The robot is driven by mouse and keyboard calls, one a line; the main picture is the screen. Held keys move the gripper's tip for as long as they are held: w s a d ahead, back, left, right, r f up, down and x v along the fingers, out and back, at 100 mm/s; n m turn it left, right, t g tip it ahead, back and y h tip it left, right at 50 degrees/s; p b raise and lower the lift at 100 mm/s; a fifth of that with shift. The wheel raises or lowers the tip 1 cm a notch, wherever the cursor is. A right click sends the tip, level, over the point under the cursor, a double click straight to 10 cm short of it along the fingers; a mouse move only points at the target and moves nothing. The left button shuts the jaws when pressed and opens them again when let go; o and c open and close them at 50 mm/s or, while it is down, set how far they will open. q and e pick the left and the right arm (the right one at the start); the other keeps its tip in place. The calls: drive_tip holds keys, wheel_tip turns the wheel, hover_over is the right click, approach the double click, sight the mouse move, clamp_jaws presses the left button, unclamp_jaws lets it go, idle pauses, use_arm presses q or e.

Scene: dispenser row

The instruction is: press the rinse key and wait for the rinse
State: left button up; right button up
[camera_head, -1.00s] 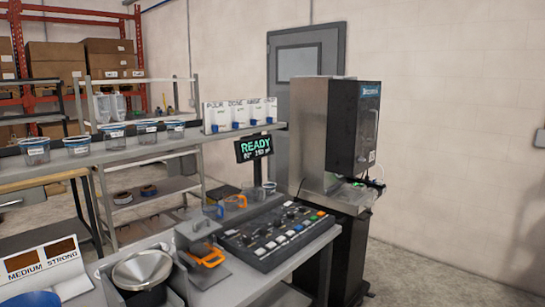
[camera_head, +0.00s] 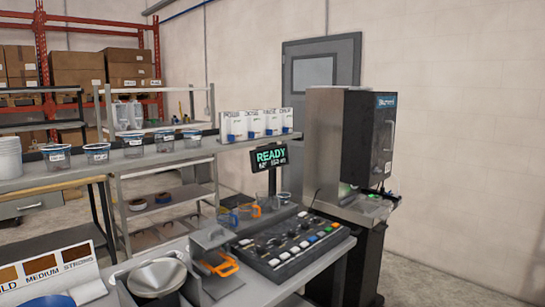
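The key panel (camera_head: 288,247) is a dark sloped box on the bench, with rows of white, black and coloured keys. The labels are too small to read, so I cannot tell which key is the rinse key. A small display (camera_head: 269,157) on a post behind the panel reads READY in green. The tall dispenser machine (camera_head: 368,140) stands to the right of the bench, with a small green light low on its front. Neither of my grippers is in view.
The bench holds a metal funnel (camera_head: 157,277), an orange-handled item (camera_head: 222,266) and a strength chart (camera_head: 45,269). A shelf (camera_head: 110,168) with several lidded tubs and white cards runs behind. Bare floor (camera_head: 440,260) lies right of the machine.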

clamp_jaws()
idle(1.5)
